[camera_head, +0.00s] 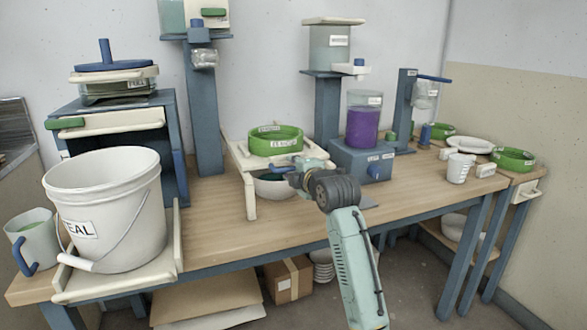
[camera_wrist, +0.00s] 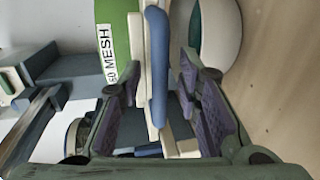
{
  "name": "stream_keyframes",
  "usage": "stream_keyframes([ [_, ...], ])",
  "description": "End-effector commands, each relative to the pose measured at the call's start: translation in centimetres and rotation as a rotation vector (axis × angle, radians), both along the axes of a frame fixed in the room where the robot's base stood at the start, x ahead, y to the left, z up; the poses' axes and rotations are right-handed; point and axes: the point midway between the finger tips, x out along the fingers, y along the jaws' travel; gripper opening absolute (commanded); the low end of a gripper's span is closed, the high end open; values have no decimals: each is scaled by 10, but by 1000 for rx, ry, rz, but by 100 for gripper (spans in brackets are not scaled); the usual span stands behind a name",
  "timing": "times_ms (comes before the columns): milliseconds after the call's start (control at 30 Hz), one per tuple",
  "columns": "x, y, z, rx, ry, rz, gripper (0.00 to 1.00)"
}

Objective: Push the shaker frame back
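The cream shaker frame (camera_head: 250,160) stands mid-table and carries a green sieve (camera_head: 275,142). In the wrist view the sieve (camera_wrist: 120,35) shows a "60 MESH" label. A blue handle bar (camera_wrist: 157,60) runs along the frame's near side. My gripper (camera_head: 298,176) is at the frame's near right side. In the wrist view my gripper (camera_wrist: 160,85) is open, with the blue bar and part of the cream frame between its fingers. I cannot tell whether either finger touches the bar. A pale bowl (camera_head: 275,188) sits below the sieve, partly hidden.
A large white bucket (camera_head: 105,215) stands on a cream platform at the left. A blue base (camera_head: 360,165) with a purple-filled container (camera_head: 363,125) is just right of the frame. Blue posts rise behind. The tabletop (camera_head: 215,225) in front is clear.

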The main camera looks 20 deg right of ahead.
Motion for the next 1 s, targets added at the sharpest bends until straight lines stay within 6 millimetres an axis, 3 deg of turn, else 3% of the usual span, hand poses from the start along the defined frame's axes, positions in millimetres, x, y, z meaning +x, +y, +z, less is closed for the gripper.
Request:
stream_keyframes([
  [100,0,0,0,0,0,0,30],
  [567,0,0,0,0,0,0,0],
  [1000,0,0,0,0,1,0,0],
])
